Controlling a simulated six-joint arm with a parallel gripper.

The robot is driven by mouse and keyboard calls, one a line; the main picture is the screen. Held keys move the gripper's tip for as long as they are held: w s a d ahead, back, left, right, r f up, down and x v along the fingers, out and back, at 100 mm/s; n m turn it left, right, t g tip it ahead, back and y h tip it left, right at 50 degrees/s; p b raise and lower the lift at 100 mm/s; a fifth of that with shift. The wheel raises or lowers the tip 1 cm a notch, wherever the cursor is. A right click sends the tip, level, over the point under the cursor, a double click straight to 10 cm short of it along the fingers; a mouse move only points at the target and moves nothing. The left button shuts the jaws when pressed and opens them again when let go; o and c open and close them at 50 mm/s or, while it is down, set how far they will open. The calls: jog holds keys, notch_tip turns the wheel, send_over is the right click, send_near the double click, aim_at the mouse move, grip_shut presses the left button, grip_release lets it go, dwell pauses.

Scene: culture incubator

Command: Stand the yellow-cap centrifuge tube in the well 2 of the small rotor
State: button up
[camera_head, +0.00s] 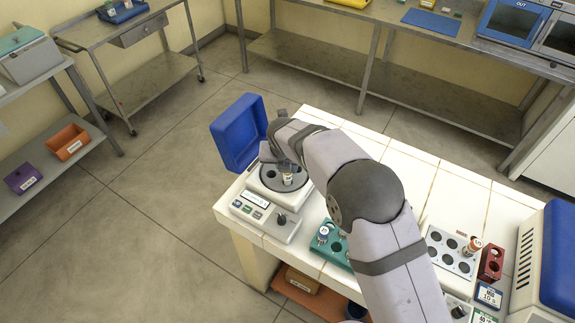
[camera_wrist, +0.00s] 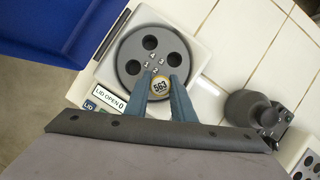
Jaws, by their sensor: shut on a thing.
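The small rotor (camera_wrist: 128,48) is a dark grey disc with numbered wells in a white centrifuge with its lid open; it also shows in the head view (camera_head: 268,181). The yellow-cap centrifuge tube (camera_wrist: 160,86), its cap top marked 563, is upright between the fingers of my gripper (camera_wrist: 161,84). My gripper is shut on it. In the wrist view the tube lines up with well 2 and covers it; wells 1, 3 and 4 look empty. In the head view the tube (camera_head: 287,180) is at the rotor's near right side. How deep it sits is hidden.
The blue lid (camera_head: 238,132) stands open at the centrifuge's left. A teal rack (camera_head: 335,252) with a tube stands to the right on the white-tiled bench (camera_head: 440,187). Farther right are a white rack (camera_head: 452,250) and a dark red block (camera_head: 491,262). A dark knobbed device (camera_wrist: 250,110) is close right of the rotor.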

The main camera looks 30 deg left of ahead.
jog(key=shift+f+b, duration=0.4)
jog(key=shift+f, duration=0.85)
jog(key=o, duration=1.4)
jog(key=shift+o, duration=0.2)
jog(key=shift+r+p, duration=3.35)
jog(key=shift+r, duration=0.4)
